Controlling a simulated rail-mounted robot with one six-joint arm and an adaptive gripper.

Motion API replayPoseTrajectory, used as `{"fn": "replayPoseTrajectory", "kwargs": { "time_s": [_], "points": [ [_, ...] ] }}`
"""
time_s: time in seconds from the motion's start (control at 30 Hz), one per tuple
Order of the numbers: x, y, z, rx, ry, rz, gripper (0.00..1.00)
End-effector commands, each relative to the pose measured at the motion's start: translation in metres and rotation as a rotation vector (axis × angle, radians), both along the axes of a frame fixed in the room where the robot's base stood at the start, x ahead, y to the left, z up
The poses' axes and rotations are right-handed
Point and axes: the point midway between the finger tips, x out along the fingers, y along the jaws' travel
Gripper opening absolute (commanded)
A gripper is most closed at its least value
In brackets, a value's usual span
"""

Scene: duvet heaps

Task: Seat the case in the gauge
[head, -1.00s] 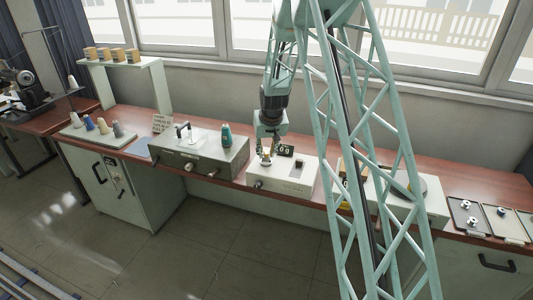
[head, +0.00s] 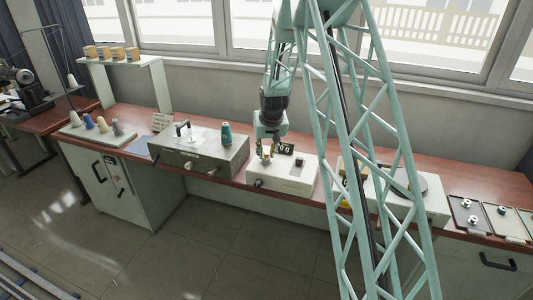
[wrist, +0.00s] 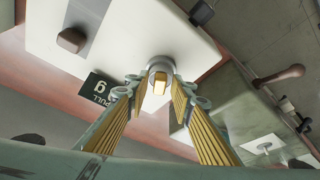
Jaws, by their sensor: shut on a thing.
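The gauge is a pale box (head: 279,180) on the bench below my arm, with a small dark display (head: 285,149) behind it. My gripper (head: 266,157) points down over the gauge's left part. In the wrist view my gripper (wrist: 160,92) is shut on the case (wrist: 161,68), a small round metal piece with a tan part at its middle. The case is at the gauge's top near one edge; I cannot tell whether it is fully seated.
A grey box (head: 205,158) with a handle and a teal bottle (head: 226,134) stands left of the gauge. A scale-like unit (head: 405,195) stands to the right. Trays with small metal parts (head: 467,214) lie at far right. Spools (head: 88,122) stand at far left.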

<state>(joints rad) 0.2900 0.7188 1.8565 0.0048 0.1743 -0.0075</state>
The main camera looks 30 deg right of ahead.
Motion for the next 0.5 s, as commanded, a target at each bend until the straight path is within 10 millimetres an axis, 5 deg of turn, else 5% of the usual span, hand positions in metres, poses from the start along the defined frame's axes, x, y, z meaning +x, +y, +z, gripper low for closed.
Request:
{"fn": "replayPoseTrajectory", "kwargs": {
  "time_s": [0.5],
  "points": [
    [-0.0001, 0.0000, -0.0082, 0.000, 0.000, 0.000, 0.12]
  ]
}}
